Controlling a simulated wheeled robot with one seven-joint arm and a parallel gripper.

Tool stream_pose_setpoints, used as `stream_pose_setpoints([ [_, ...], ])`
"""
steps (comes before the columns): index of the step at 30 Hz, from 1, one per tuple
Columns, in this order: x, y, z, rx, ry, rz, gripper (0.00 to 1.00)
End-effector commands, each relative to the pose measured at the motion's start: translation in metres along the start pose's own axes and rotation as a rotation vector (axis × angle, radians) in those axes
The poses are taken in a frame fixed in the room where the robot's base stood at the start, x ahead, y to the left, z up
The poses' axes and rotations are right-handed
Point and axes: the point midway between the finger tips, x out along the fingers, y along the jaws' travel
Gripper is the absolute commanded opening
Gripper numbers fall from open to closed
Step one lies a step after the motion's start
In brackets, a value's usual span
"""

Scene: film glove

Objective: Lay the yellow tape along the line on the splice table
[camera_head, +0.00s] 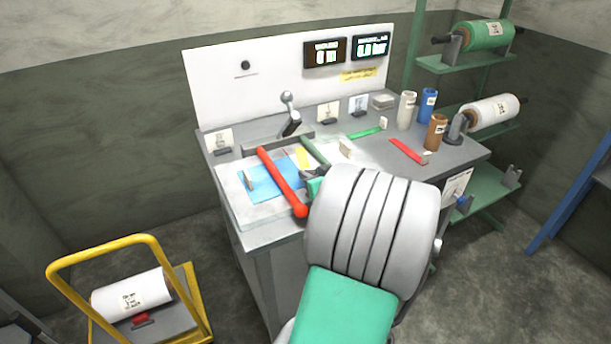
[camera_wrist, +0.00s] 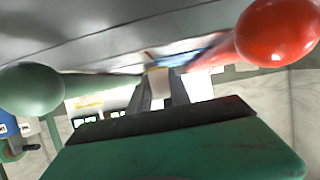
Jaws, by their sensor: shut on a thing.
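The yellow tape (camera_head: 303,157) shows as a small strip over the far right part of the blue sheet (camera_head: 262,186) on the pale splice table (camera_head: 243,212). My gripper (camera_head: 312,170) is at the tape, low between the red lever and the green lever; my own arm hides much of it. In the wrist view my gripper (camera_wrist: 160,76) has its fingers close together, with a bit of yellow tape (camera_wrist: 157,71) at the tips. The line is not clearly visible. Whether the tape touches the table I cannot tell.
The red lever (camera_head: 278,180) crosses left of my gripper; the green lever (camera_head: 313,150) is behind it. Both knobs, red (camera_wrist: 280,32) and green (camera_wrist: 32,89), flank my gripper in the wrist view. Bottles (camera_head: 427,105) stand at right. A yellow cart (camera_head: 60,270) is front left.

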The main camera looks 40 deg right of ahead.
Motion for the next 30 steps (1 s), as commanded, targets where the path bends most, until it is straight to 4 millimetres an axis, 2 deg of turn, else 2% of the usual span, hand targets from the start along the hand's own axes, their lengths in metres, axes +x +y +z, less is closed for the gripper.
stream_pose_setpoints([
  [8,0.003,0.000,0.006,-0.001,0.000,-0.001,0.00],
  [9,0.002,0.000,0.005,-0.001,0.000,-0.001,0.26],
  [18,0.002,-0.001,0.004,-0.001,0.000,-0.001,0.49],
  [26,0.000,0.000,0.005,0.000,0.000,0.000,0.49],
  [30,-0.021,0.001,0.004,-0.001,0.001,0.004,0.49],
])
